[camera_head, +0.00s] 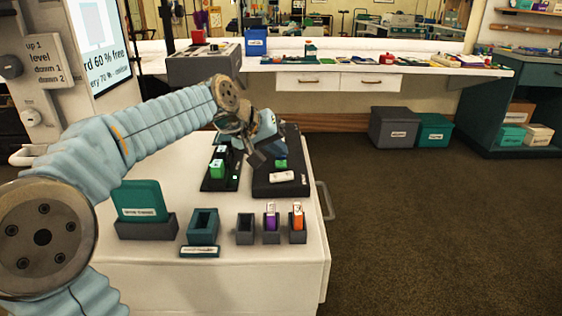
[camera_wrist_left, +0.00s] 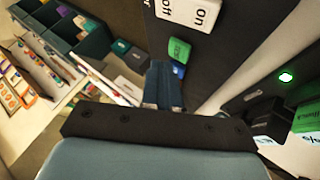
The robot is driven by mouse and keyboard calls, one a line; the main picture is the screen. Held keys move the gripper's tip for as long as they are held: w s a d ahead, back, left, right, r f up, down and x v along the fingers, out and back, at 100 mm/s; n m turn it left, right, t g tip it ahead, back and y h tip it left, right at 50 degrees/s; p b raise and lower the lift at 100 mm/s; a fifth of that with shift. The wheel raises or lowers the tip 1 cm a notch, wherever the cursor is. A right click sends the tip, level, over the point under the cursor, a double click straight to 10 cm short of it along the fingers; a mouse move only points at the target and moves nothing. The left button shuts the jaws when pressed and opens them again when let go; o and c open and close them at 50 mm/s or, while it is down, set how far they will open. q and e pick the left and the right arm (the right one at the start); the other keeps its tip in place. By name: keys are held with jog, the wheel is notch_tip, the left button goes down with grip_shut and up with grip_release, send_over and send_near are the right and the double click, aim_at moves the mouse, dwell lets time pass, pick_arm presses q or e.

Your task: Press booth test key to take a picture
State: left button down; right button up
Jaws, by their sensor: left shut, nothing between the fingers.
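A dark panel (camera_head: 262,188) on the white counter carries a small green key-like block (camera_head: 281,164) and a white on/off switch (camera_head: 282,177). I cannot read which of them is the test key. In the left wrist view the green block (camera_wrist_left: 178,51) lies just beyond the fingertips, and the white switch (camera_wrist_left: 190,12) lies farther up. My left gripper (camera_head: 262,157) is shut and empty over the back of the panel, beside the green block; I cannot tell whether it touches anything. Its fingers (camera_wrist_left: 163,84) point down at the panel. My right gripper is not in view.
A second dark stand with a green-and-white block (camera_head: 217,168) is left of the panel. In front stand a teal box (camera_head: 140,201), an empty teal holder (camera_head: 203,226) and small holders with purple (camera_head: 271,216) and orange (camera_head: 298,215) items. A lit green lamp (camera_wrist_left: 286,76) shows in the wrist view.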

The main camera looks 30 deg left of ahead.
aim_at(278, 164)
pick_arm(q)
notch_tip(278, 164, up, 5)
jog(key=p, duration=0.4)
dwell(0.9)
